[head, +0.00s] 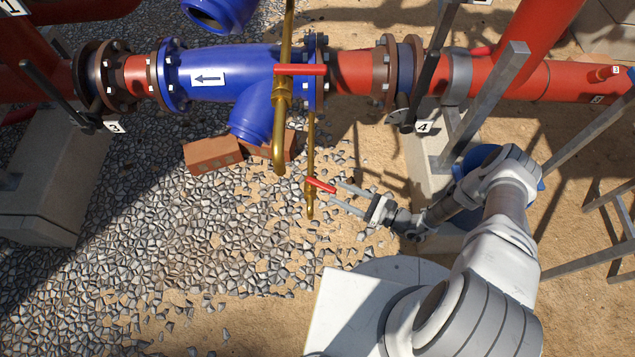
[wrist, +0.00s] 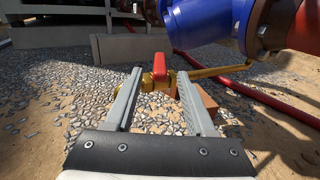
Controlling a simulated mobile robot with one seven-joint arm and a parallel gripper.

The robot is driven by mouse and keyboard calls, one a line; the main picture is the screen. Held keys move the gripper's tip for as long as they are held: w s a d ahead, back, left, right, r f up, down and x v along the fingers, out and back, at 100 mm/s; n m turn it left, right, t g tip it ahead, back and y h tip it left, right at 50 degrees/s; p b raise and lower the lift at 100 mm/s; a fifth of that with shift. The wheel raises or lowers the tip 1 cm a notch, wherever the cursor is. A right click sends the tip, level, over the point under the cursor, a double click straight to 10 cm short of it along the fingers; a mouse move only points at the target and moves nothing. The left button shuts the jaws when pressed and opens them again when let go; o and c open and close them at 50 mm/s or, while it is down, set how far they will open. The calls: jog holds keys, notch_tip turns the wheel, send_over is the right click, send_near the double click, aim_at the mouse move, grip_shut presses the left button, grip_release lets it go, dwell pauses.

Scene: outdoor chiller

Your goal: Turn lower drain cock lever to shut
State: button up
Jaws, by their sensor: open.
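The lower drain cock has a red lever (head: 320,185) on a thin brass pipe (head: 310,150). In the head view the lever sticks out sideways from the pipe, slanting down to the right toward my gripper (head: 335,193). My gripper is open, with its two grey fingertips at the free end of the lever. In the wrist view the red lever (wrist: 161,77) shows between the fingertips of my gripper (wrist: 160,74), with the brass cock body behind it. I cannot tell whether either finger touches the lever.
Another red lever (head: 300,69) sits higher, on a thicker brass pipe (head: 279,130). A blue strainer body (head: 235,75) and red flanged pipes (head: 360,72) run across above. Bricks (head: 212,154) lie on the gravel. Grey metal struts (head: 485,105) stand right of my gripper.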

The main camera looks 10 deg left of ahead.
aim_at(317, 183)
jog(key=b+x, duration=0.1)
jog(key=x, duration=0.7)
jog(key=shift+w+a, duration=0.1)
jog(key=shift+a, duration=0.1)
grip_shut()
dwell(1.1)
